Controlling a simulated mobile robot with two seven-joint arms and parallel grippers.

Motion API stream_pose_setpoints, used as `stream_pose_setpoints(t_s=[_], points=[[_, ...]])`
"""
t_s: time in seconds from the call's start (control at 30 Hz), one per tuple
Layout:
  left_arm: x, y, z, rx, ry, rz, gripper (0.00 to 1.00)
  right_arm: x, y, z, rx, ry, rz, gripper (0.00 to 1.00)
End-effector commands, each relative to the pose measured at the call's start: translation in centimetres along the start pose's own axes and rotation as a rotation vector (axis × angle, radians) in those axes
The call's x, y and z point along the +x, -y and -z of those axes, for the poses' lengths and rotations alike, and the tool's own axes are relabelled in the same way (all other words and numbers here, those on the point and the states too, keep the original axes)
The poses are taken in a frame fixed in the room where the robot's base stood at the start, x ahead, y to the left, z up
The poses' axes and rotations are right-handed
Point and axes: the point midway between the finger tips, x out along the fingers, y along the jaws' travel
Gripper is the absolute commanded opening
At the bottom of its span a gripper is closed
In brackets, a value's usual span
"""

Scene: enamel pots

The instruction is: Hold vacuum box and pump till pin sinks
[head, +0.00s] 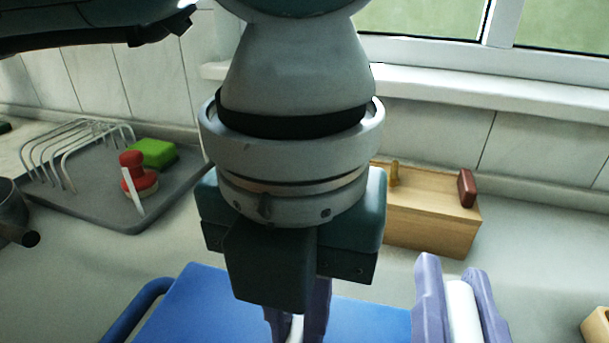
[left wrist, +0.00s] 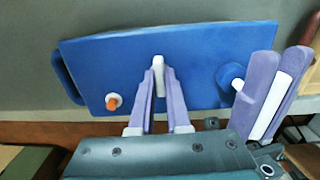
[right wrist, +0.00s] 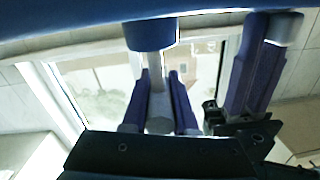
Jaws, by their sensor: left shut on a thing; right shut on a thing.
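The blue vacuum box (head: 220,312) lies on the counter; it shows whole from above in the left wrist view (left wrist: 105,62). My left gripper (head: 297,333) points down at its middle and is shut on a white post (left wrist: 158,64). An orange-tipped pin (left wrist: 113,102) stands in a white collar near the box's front left corner; its depth is unclear. The blue pump cylinder (left wrist: 230,76) is at the right end. My right gripper (head: 452,275) is shut on the white pump rod (head: 462,302); its fingers flank the rod below the cylinder (right wrist: 151,34) in the right wrist view.
A dark tray (head: 85,195) with a wire rack (head: 65,150), a red stamp-like thing (head: 133,168) and a green block (head: 153,152) is at the left. A wooden box (head: 430,215) stands behind, near the window wall.

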Motion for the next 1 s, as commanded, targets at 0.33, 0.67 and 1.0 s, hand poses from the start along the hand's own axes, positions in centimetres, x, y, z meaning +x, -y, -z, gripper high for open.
stream_pose_setpoints(t_s=[0.33,0.67,1.0], points=[[0.0,0.0,0.0,-0.001,0.001,0.002,0.0,0.0,0.4,1.9,0.0,-0.005,0.002,0.0],[0.0,0.0,0.0,-0.001,0.0,0.001,0.0,0.0,0.4,1.9,-0.001,-0.005,0.002,0.0],[0.0,0.0,0.0,-0.001,0.0,0.002,0.0,0.0,0.0,-0.3,-0.003,-0.002,0.003,0.0]])
